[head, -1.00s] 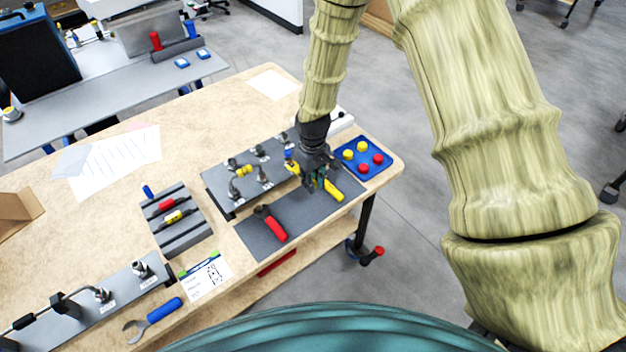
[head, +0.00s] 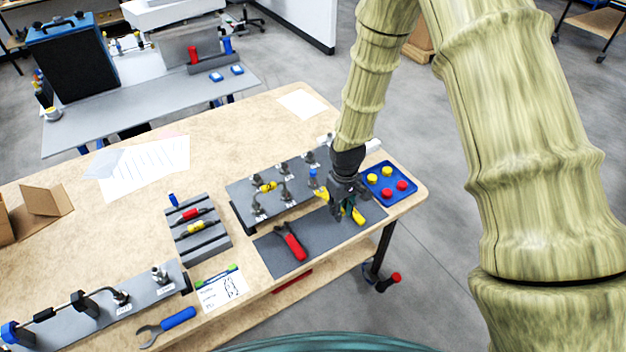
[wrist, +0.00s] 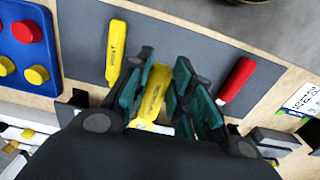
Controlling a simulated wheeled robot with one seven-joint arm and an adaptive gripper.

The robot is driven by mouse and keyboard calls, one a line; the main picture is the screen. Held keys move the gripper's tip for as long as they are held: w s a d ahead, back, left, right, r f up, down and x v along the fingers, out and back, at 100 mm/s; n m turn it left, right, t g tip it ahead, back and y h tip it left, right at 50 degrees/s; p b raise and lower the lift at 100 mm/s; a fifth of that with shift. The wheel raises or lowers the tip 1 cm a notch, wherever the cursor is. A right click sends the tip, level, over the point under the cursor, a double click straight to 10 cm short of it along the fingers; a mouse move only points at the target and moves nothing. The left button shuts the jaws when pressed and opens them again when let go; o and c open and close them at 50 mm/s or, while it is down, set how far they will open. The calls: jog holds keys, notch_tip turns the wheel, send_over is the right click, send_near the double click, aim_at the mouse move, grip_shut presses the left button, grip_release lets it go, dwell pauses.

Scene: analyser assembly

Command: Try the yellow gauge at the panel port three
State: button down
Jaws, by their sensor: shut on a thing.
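A yellow-handled piece, which I take as the yellow gauge (wrist: 153,93), sits between the dark green fingers of my gripper (wrist: 165,90) in the wrist view. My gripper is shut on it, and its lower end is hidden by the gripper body. In the head view my gripper (head: 343,192) is over the right end of the fittings panel (head: 240,193) and the back of the dark mat (head: 275,254). A bit of yellow shows at its left side. The panel bears several metal ports with small white labels. I cannot read which is port three.
Another yellow handle (head: 357,215) and a red-handled tool (head: 291,243) lie on the mat. A blue tray (head: 388,199) with yellow and red knobs is to the right. A grey rack (head: 205,255) with coloured pieces stands left. The table behind the panel is clear.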

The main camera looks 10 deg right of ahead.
jog(key=shift+s+d, duration=0.2)
jog(key=shift+s, duration=0.3)
jog(key=shift+s+d, duration=0.15)
jog(key=shift+s, duration=0.35)
jog(key=shift+r, duration=0.15)
notch_tip(320, 180, up, 10)
jog(key=p, duration=0.7)
